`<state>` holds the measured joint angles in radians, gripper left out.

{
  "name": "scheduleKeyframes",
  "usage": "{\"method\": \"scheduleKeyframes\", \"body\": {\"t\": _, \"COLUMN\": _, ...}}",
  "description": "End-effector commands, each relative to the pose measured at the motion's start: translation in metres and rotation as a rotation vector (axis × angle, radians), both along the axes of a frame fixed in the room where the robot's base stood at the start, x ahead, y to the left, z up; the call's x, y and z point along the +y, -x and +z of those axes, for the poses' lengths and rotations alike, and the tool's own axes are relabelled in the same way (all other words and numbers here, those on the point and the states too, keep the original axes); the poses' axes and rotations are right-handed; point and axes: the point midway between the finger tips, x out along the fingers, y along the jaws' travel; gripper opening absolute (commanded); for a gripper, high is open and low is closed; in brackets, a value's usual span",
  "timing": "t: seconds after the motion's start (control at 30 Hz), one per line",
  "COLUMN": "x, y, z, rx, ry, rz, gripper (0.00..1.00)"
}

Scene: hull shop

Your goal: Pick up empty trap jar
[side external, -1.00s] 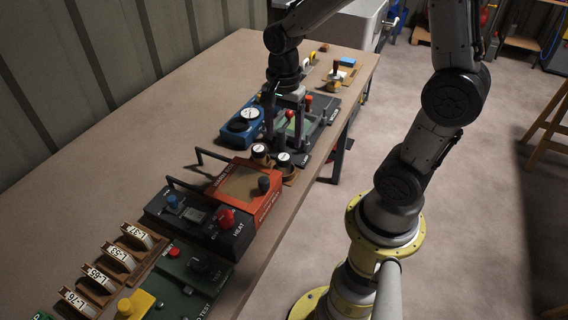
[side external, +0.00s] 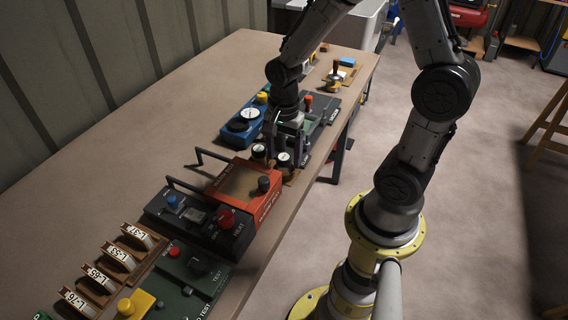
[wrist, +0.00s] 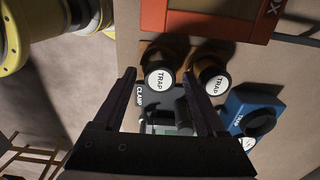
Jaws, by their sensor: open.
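Two small jars with white lids lettered TRAP stand side by side near the table's front edge. In the side view the left jar (side external: 259,151) and the right jar (side external: 283,159) are just in front of my gripper (side external: 276,148). In the wrist view one TRAP jar (wrist: 158,76) lies between my open fingers' tips as seen, and the other TRAP jar (wrist: 213,79) is just right of the right finger. My gripper (wrist: 159,76) is open and holds nothing. The lids hide the contents, so I cannot tell which jar is empty.
An orange box (side external: 245,183) with a black handle stands close in front of the jars. A blue unit (side external: 240,123) with a round black top is behind to the left. A dark clamp plate (side external: 318,128) lies behind.

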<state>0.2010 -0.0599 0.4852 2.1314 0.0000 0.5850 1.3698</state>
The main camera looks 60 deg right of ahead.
Motion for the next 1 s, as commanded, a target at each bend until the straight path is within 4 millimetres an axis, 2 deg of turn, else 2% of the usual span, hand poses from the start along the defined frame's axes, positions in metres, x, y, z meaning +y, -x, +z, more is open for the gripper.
{"method": "scheduleKeyframes", "body": {"t": 0.03, "x": 0.000, "y": 0.000, "z": 0.000, "rx": 0.000, "ry": 0.000, "rz": 0.000, "gripper": 0.70}}
{"method": "scheduleKeyframes", "body": {"t": 0.4, "x": 0.000, "y": 0.000, "z": 0.000, "rx": 0.000, "ry": 0.000, "rz": 0.000, "gripper": 0.04}}
{"method": "scheduleKeyframes", "body": {"t": 0.43, "x": 0.000, "y": 0.000, "z": 0.000, "rx": 0.000, "ry": 0.000, "rz": 0.000, "gripper": 0.00}}
{"method": "scheduleKeyframes", "body": {"t": 0.57, "x": 0.000, "y": -0.001, "z": 0.003, "rx": -0.002, "ry": 0.000, "rz": 0.000, "gripper": 0.00}}
{"method": "scheduleKeyframes", "body": {"t": 1.0, "x": 0.000, "y": -0.001, "z": 0.034, "rx": -0.003, "ry": 0.001, "rz": 0.000, "gripper": 0.00}}
